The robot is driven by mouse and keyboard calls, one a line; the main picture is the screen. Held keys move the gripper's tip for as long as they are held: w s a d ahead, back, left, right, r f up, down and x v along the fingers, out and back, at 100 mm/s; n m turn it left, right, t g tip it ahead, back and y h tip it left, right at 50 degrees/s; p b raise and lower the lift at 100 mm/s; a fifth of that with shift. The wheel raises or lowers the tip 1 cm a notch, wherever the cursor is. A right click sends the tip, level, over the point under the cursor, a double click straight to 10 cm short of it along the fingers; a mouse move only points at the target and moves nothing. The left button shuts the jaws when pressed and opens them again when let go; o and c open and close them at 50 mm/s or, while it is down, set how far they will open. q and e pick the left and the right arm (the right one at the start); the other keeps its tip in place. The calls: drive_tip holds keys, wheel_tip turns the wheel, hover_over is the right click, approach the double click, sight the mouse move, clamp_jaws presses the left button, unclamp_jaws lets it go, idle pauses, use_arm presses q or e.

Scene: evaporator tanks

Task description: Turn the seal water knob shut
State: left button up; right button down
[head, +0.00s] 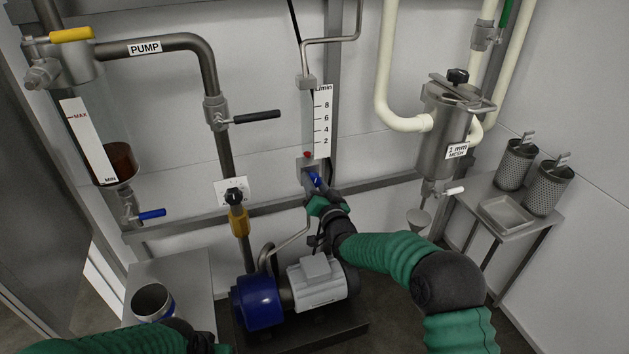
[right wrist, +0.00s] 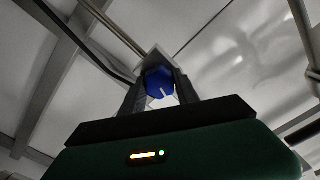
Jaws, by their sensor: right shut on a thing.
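The seal water knob is a blue knob (head: 314,179) at the bottom of the flow meter (head: 321,120), whose white scale is marked L/min. My right gripper (head: 317,190) reaches up to it from the lower right. In the right wrist view the blue knob (right wrist: 159,84), with a white pointer line, sits between the two dark fingers of my right gripper (right wrist: 160,92), which is shut on it. In the head view the gripper hides part of the knob. My left arm shows at the bottom left; its gripper is not clearly in view.
A blue and grey pump (head: 258,302) stands below the flow meter. A black knob (head: 235,197) is on a plate to the left. A strainer vessel (head: 445,130) and a side table with a tray (head: 506,212) are at the right. An open can (head: 153,302) stands at lower left.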

drive_tip(key=shift+s+a+f+n+p, duration=0.15)
drive_tip(key=shift+f+n, duration=0.15)
drive_tip(key=shift+n, duration=0.5)
drive_tip(key=shift+f+n+p, duration=0.15)
drive_tip(key=shift+f+n, duration=0.1)
drive_tip(key=shift+n, duration=0.55)
drive_tip(key=c, duration=0.9)
unclamp_jaws()
drive_tip(key=shift+r, duration=0.25)
